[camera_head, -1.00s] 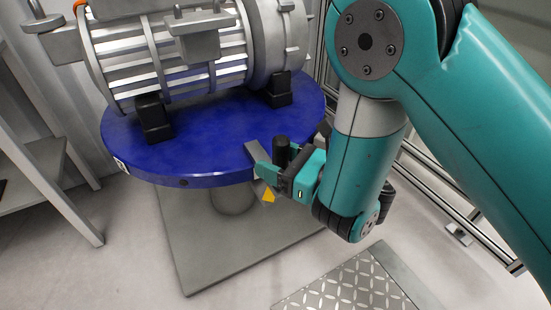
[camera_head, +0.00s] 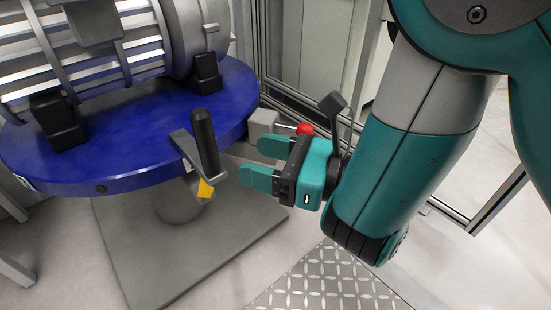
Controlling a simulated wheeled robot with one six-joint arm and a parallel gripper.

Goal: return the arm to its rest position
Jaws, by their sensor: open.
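My gripper (camera_head: 262,163) is open and empty. Its two teal fingers point left, at the right of the round blue table (camera_head: 95,160). A black upright handle (camera_head: 205,145) on a grey lever (camera_head: 186,149) stands at the table's front right edge, left of my gripper and apart from it. A yellow pointer (camera_head: 205,188) hangs below the lever. My teal and grey arm fills the right side of the view.
A finned grey motor (camera_head: 90,50) sits on the blue table on black feet. A red ball knob (camera_head: 305,129) shows just behind my gripper. A metal-framed fence (camera_head: 300,60) stands behind. A diamond-plate step (camera_head: 320,285) lies on the floor below.

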